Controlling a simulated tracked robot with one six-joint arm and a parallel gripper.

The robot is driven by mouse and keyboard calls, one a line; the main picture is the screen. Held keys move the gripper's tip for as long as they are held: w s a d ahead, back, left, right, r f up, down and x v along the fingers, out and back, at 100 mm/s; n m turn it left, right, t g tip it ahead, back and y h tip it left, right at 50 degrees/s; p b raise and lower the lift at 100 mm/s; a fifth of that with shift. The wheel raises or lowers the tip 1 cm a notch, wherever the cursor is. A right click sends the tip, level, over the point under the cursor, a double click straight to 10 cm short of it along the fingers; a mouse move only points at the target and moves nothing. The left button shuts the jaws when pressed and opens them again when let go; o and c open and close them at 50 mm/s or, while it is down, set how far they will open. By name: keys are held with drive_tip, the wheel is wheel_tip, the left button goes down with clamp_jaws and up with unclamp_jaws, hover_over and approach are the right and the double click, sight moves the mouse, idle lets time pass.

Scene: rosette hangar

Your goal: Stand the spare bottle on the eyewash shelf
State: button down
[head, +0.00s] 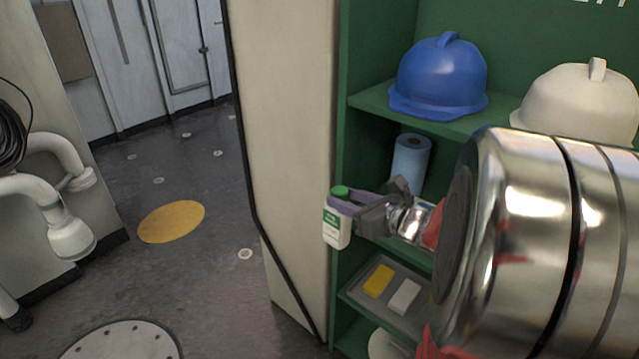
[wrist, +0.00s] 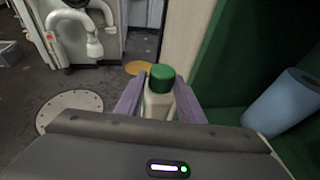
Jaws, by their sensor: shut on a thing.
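The spare bottle (head: 337,226) is white with a green cap and a green label. My gripper (head: 342,202) is shut on it near its top and holds it roughly upright in front of the green cabinet's left side panel. In the wrist view the bottle (wrist: 159,92) stands between the two purple fingers of my gripper (wrist: 158,100); its lower part is hidden. No shelf that I can tell to be the eyewash shelf is in view.
The green cabinet (head: 372,99) holds a blue helmet (head: 440,78), a white helmet (head: 580,100), a blue roll (head: 410,160) and a tray (head: 362,297) with yellow and white blocks. White pipes (head: 70,232) stand at left. The dark floor (head: 190,280) between is clear, with a yellow disc (head: 171,222).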

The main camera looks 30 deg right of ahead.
drive_tip(key=shift+a+r+y, duration=0.1)
drive_tip(key=shift+y, duration=0.2)
drive_tip(key=shift+w+a+r+n+y, duration=0.25)
drive_tip(key=shift+r+n+y, duration=0.05)
drive_tip(key=shift+r+n, duration=0.25)
drive_tip(key=shift+w+a+f+n+y, duration=0.15)
drive_tip(key=shift+w+n+y, duration=0.1)
drive_tip(key=shift+y, duration=0.15)
drive_tip(key=w+a+f+n+g+y, duration=0.3)
drive_tip(key=a+f+n+y, duration=0.1)
drive_tip(key=a+f, duration=0.6)
drive_tip(key=w+a+f+n+g+y, duration=0.2)
drive_tip(key=a+f+n+g+y, duration=0.1)
drive_tip(key=a+f, duration=0.7)
wheel_tip(320, 180, down, 4)
drive_tip(key=shift+w+n+y, duration=0.4)
drive_tip(key=shift+y, duration=0.1)
